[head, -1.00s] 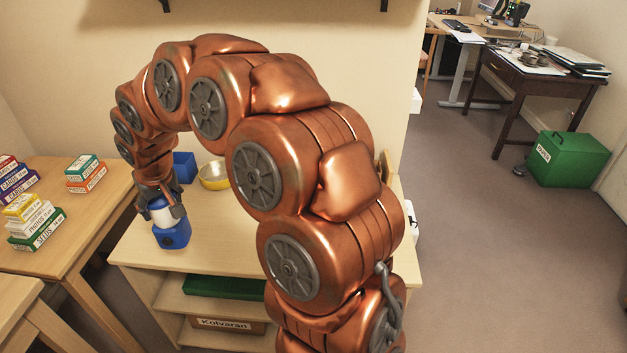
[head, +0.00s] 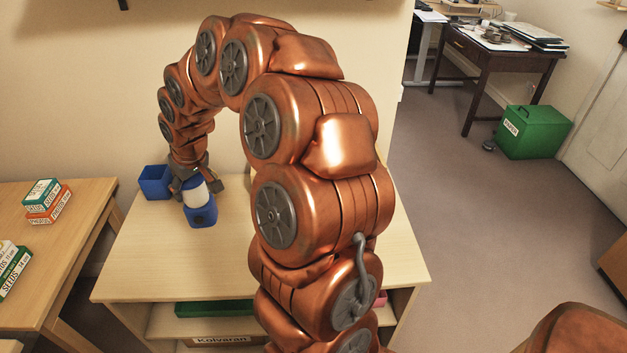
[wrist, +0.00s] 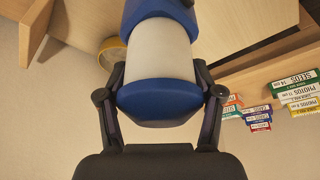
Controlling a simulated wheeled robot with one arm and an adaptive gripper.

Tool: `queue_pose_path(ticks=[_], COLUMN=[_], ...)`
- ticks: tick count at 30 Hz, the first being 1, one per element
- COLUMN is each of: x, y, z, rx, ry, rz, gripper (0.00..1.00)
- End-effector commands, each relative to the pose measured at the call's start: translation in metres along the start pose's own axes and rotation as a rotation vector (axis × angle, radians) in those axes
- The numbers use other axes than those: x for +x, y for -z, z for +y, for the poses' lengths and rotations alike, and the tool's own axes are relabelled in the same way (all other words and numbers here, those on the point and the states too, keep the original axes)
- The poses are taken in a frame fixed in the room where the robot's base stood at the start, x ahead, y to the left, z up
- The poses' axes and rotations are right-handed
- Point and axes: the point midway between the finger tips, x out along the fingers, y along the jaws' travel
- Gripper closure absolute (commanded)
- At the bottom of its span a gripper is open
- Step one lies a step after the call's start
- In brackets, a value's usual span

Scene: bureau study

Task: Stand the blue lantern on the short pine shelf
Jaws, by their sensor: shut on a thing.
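The lantern (head: 201,215) is blue at both ends with a white middle. My gripper (head: 197,181) is shut on it from above and holds it roughly upright over the pale wooden unit's top (head: 150,265). I cannot tell whether its base touches that top. In the wrist view the lantern's white middle (wrist: 160,50) and blue end (wrist: 158,100) show between the two fingers (wrist: 160,100). I cannot tell for sure which surface is the short pine shelf; a dark bracket (head: 123,4) shows on the wall at the top edge.
A blue open box (head: 153,184) stands just left of the lantern. A yellow bowl (wrist: 112,50) shows in the wrist view. Small labelled boxes (head: 42,205) sit on the left table (head: 80,250). Below are a green box (head: 215,308) and a "Kolvaran" box (head: 222,341).

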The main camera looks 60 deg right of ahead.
Motion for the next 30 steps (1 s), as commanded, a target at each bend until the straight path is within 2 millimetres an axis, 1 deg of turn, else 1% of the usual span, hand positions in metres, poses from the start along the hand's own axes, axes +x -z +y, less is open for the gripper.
queue_pose_path(ticks=[1, 3, 9, 15, 19, 24, 27, 30], x=[-0.003, -0.004, -0.007, -0.014, -0.019, -0.022, -0.023, -0.021], y=[-0.006, -0.016, -0.045, -0.074, -0.092, -0.107, -0.111, -0.109], z=[0.015, 0.032, 0.075, 0.113, 0.132, 0.145, 0.149, 0.154], rx=[0.011, 0.016, 0.029, 0.041, 0.046, 0.047, 0.047, 0.046], ry=[-0.002, -0.004, -0.004, -0.009, -0.011, -0.012, -0.012, -0.012], rz=[0.000, -0.001, 0.001, 0.013, 0.020, 0.027, 0.029, 0.031], gripper=[0.83, 0.83, 0.83, 0.83, 0.83, 0.83, 0.83, 0.83])
